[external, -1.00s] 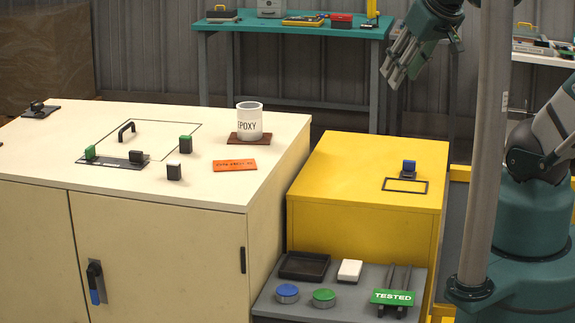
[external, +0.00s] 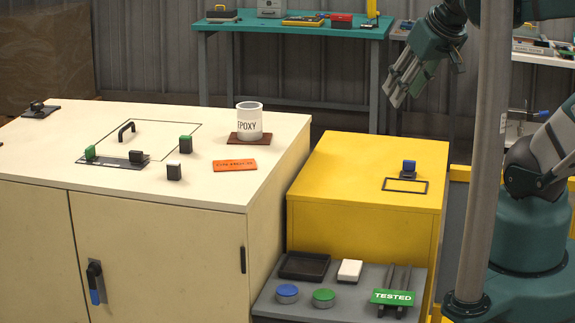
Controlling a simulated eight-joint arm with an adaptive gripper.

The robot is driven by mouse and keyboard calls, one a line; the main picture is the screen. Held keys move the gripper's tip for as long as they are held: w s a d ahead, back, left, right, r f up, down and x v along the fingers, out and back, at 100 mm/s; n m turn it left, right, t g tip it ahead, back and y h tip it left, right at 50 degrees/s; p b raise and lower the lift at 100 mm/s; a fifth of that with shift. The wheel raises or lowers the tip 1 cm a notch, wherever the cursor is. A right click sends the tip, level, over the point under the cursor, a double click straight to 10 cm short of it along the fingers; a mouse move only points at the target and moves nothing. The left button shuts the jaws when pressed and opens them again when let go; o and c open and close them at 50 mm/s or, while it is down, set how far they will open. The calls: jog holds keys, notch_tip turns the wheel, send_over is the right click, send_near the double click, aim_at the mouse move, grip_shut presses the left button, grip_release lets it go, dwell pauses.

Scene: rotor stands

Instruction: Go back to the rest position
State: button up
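My gripper (external: 393,92) hangs in the air above and behind the yellow cabinet (external: 350,225), in front of the teal bench. Its grey fingers point down and to the left. They look close together, but I cannot tell whether they are open or shut. I see nothing held in them. My arm comes in from the right, partly behind the grey pole.
The grey pole (external: 486,150) stands upright at the right, in front of my arm. The cream cabinet (external: 160,230) carries an epoxy pot (external: 249,122), an orange label (external: 235,165) and small blocks. A blue-topped block (external: 408,169) stands on the yellow cabinet.

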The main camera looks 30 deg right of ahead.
notch_tip(320, 180, down, 6)
jog(key=b, duration=0.5)
jog(key=shift+f, duration=0.2)
dwell(0.8)
